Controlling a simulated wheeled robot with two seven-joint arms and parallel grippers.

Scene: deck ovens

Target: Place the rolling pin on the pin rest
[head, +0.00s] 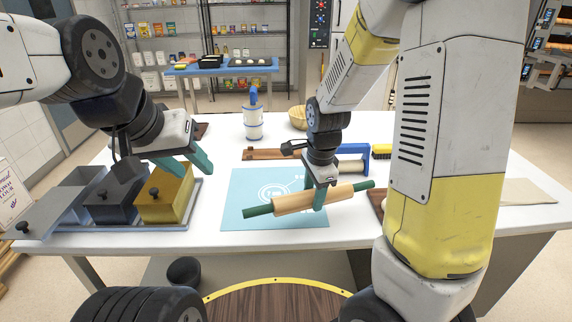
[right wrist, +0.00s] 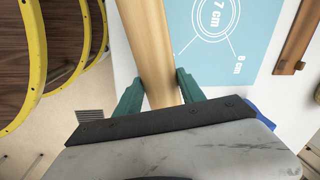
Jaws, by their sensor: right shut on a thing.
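The rolling pin (head: 308,199) has a pale wooden barrel and green handles. My right gripper (head: 320,200) is shut around its barrel and holds it over the blue mat (head: 240,190); the height above the mat is hard to judge. In the right wrist view the barrel (right wrist: 150,50) lies between the two green fingers (right wrist: 155,92). A long brown wooden piece (head: 262,154), which looks like the pin rest, lies behind the mat, partly hidden by my right arm. It seems to show also in the right wrist view (right wrist: 298,38). My left gripper (head: 196,166) is open and empty above the tins.
A tray with lidded tins, one grey (head: 113,194) and one yellow (head: 165,198), stands at the left. A white and blue container (head: 253,122) and a wicker bowl (head: 298,117) stand at the back. A yellow-bristled brush (head: 382,151) lies at the right.

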